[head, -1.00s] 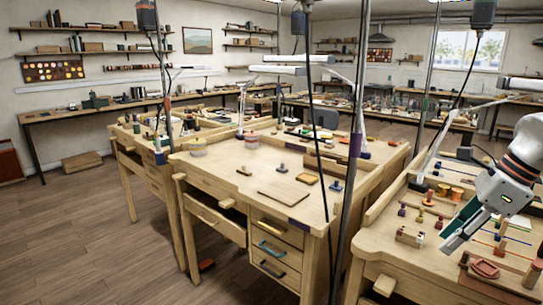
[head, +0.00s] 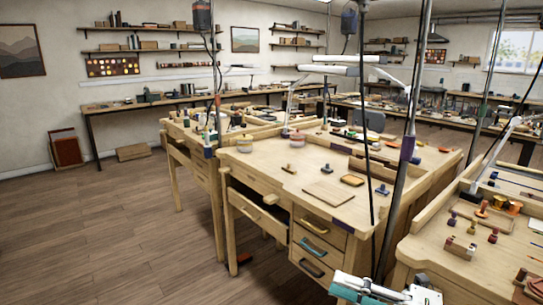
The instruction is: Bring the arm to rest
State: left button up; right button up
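My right gripper (head: 386,290) shows at the bottom edge, right of the middle, as a pale metal and teal shape. It is partly cut off by the frame. It is in front of the gap between the middle workbench (head: 270,170) and the right workbench (head: 418,249). I see nothing held in it, but its fingertips are not clear enough to tell whether it is open or shut. My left gripper is out of view.
A wooden board (head: 328,193), an orange-topped pad (head: 352,180) and small stamps lie on the middle workbench. The right bench carries several stamps and a small rack (head: 460,247). A dark pole (head: 397,200) rises near the gripper.

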jog(key=d+f+m+t+h, duration=0.2)
jog(key=f+m+t+h, duration=0.25)
jog(key=f+m, duration=0.55)
jog(key=d+f+m+t+h, duration=0.2)
jog(key=f+m+t+h, duration=0.2)
jog(key=f+m+h, duration=0.55)
jog(key=s+f+m+g+h, duration=0.1)
jog(key=s+f+m+g, duration=0.4)
jog(key=s+f+m, duration=0.6)
jog(key=s+f, duration=0.3)
jog(key=f, duration=0.1)
jog(key=shift+d+f, duration=0.35)
jog(key=shift+f, duration=0.05)
